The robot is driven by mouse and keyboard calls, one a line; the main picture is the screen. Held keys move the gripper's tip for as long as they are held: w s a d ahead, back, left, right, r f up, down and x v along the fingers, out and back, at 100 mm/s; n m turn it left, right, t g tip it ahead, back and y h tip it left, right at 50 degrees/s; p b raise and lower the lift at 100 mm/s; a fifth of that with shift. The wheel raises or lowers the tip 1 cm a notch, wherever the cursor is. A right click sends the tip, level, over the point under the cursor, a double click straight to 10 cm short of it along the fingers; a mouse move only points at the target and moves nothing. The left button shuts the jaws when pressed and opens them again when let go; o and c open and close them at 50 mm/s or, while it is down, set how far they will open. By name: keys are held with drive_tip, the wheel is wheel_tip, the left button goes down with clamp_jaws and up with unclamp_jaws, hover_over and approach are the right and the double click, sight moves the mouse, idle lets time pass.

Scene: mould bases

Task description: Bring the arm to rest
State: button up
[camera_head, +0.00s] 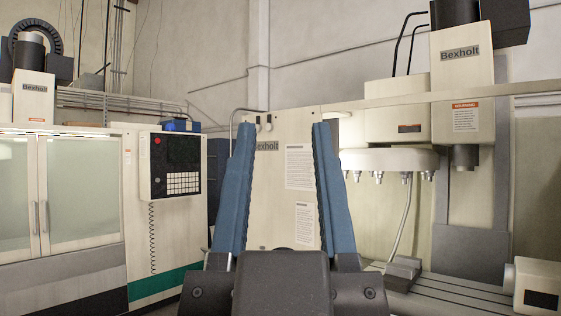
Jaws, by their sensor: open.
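My gripper (283,140) is in the lower middle of the head view, close to the camera. Its two blue fingers point upward and stand wide apart. Nothing is between them; a cream machine panel shows through the gap behind. The dark gripper body (282,285) fills the bottom middle. The rest of my arm is not visible.
A cream milling machine (462,100) with a tool carousel (388,160) and a grey slotted table (445,290) stands at the right. An enclosed machine (80,200) with glass doors and a control panel (175,165) stands at the left. A pale wall is behind.

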wheel_tip(320, 180, down, 8)
drive_tip(key=b, duration=0.8)
drive_tip(key=shift+f, duration=0.25)
drive_tip(key=shift+a, duration=0.1)
